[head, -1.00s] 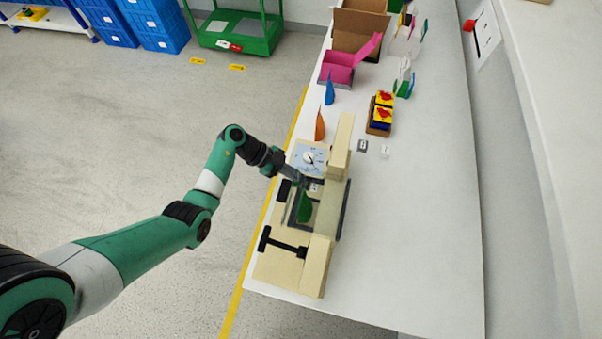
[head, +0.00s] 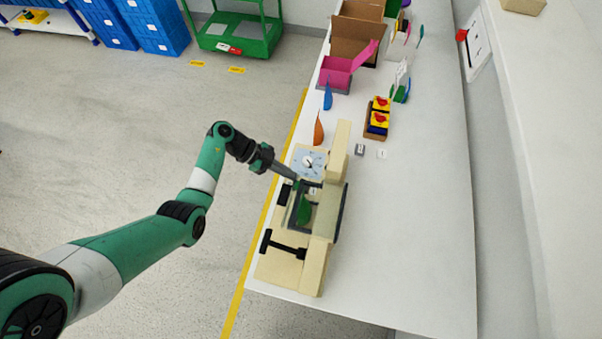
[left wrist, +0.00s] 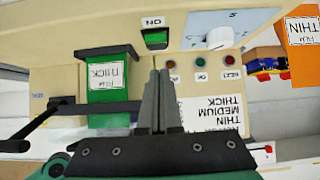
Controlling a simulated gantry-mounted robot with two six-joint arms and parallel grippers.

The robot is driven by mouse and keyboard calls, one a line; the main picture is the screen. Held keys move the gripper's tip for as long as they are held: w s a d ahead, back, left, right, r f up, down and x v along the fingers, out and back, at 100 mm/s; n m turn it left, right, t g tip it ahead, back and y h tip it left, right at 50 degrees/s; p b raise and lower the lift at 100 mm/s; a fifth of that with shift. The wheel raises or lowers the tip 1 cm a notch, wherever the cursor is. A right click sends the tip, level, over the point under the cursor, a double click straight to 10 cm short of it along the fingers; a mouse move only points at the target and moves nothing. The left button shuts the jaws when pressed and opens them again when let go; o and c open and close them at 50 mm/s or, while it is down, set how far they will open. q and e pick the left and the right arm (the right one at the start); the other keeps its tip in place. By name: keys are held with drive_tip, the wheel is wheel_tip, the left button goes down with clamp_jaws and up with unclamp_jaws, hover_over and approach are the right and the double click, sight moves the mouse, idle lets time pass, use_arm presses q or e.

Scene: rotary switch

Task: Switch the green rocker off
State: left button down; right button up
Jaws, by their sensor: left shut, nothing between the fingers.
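The green rocker (left wrist: 155,38) sits in a dark frame on the beige machine's panel in the left wrist view, with an ON label beside it. In the head view I cannot make the rocker out. My left gripper (left wrist: 161,74) is shut and empty, its fingertips just below the rocker in the left wrist picture; a small gap shows between them. In the head view the left gripper (head: 296,178) reaches the machine (head: 292,266) from the left, near the dial plate. My right gripper is not in view.
Close by are a white dial knob (left wrist: 220,38), small red and green buttons (left wrist: 199,63), a green THICK card (left wrist: 108,75) and a black handle (left wrist: 35,122). Orange (head: 319,129) and blue pieces, boxes and small blocks stand farther along the white table (head: 420,230).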

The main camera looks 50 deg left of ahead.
use_arm(q)
drive_tip(key=p+v, duration=0.1)
drive_tip(key=v, duration=0.5)
drive_tip(key=shift+a+r, duration=0.1)
drive_tip(key=shift+r, duration=0.05)
